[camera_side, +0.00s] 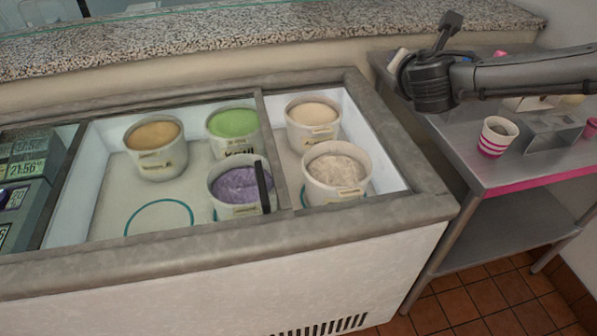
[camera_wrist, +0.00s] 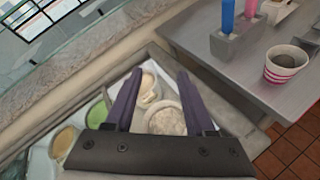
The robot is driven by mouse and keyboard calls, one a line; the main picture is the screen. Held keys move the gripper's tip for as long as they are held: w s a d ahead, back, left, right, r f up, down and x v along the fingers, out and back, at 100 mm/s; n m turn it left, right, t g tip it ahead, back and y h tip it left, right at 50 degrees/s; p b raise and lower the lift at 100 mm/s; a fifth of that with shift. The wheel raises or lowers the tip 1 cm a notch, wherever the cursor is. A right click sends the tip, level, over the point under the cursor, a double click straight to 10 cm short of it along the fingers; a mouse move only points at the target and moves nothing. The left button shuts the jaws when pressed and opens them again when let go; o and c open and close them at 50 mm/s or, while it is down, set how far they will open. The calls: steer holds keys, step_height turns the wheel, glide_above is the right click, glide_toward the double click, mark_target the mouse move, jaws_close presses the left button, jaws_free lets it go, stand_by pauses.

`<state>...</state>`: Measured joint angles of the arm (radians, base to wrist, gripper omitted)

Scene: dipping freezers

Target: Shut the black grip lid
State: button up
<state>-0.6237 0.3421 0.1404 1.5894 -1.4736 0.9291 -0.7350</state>
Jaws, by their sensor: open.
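A black upright grip (camera_side: 263,187) shows in the side view beside the purple tub, near the freezer's middle divider. It appears to belong to a clear sliding lid, whose pane is hard to make out. I cannot make out the grip in the wrist view. My gripper (camera_wrist: 159,74) is open and empty in the wrist view, its two dark fingers apart above the tubs. In the side view my gripper end is at the upper right, above the freezer's right edge and well apart from the grip; its fingertips are not clear there.
The freezer (camera_side: 330,230) holds several tubs, including a purple tub (camera_side: 240,190) and a green tub (camera_side: 233,125). A granite ledge (camera_side: 220,35) runs behind. A metal table (camera_side: 480,165) at right carries a striped cup (camera_side: 495,137). Dark price displays (camera_side: 30,160) are at left.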

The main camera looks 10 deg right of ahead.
steer(key=a+f+n+t+y, duration=0.15)
steer(key=a+f+n, duration=0.5)
steer(key=a, duration=0.65)
steer(key=n+y, duration=0.4)
glide_toward(262, 183)
steer(key=shift+s+r+m+g, duration=0.25)
steer(key=shift+s+r+g, duration=0.1)
steer(key=shift+s+r, duration=0.55)
steer(key=shift+s+a+f, duration=0.1)
steer(key=shift+s+a, duration=0.05)
steer(key=x, duration=1.3)
steer(key=shift+w+f, duration=0.1)
steer(key=shift+w, duration=0.1)
jaws_close()
